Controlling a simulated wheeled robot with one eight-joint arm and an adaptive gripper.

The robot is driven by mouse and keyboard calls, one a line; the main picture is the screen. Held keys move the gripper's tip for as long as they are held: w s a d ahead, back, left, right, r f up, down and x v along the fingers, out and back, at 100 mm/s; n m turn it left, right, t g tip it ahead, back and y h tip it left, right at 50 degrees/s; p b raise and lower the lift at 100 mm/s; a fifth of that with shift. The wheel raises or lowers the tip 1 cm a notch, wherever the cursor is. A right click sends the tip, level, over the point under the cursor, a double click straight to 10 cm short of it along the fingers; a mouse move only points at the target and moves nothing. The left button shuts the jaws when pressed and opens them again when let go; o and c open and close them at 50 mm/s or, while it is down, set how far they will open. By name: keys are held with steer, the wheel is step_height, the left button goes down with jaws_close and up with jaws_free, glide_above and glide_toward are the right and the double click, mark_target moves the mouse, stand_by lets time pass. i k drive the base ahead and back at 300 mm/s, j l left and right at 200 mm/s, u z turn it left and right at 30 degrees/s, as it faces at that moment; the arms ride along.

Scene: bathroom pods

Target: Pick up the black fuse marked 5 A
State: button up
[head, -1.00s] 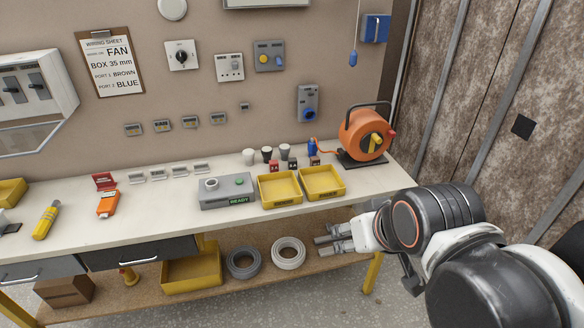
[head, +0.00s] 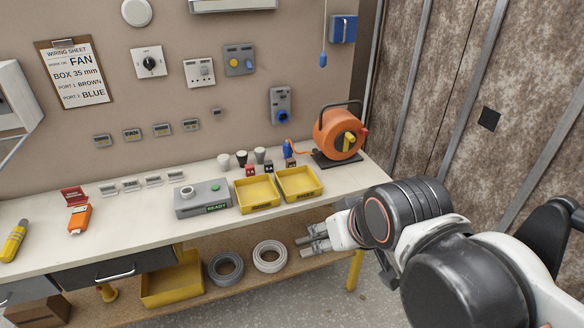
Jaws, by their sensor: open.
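Three small blocks stand on the workbench behind the yellow trays: a red one (head: 250,170), a black one (head: 268,167) and a brown one (head: 291,163). The black block may be the black fuse, but any marking is too small to read. My gripper (head: 304,245) is open and empty. In the picture it is below the right yellow tray, in front of the bench edge and the lower shelf, with its fingers pointing left.
Two yellow trays (head: 257,208) and a grey READY box (head: 203,212) occupy the bench front. Small cups (head: 241,158) and an orange cable reel (head: 338,142) stand behind.

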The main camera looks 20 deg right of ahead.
mark_target(268, 165)
steer(key=i+z, duration=0.2)
steer(key=i, duration=0.4)
steer(key=i+j+z, duration=0.2)
steer(key=i, duration=0.4)
steer(key=l, duration=0.1)
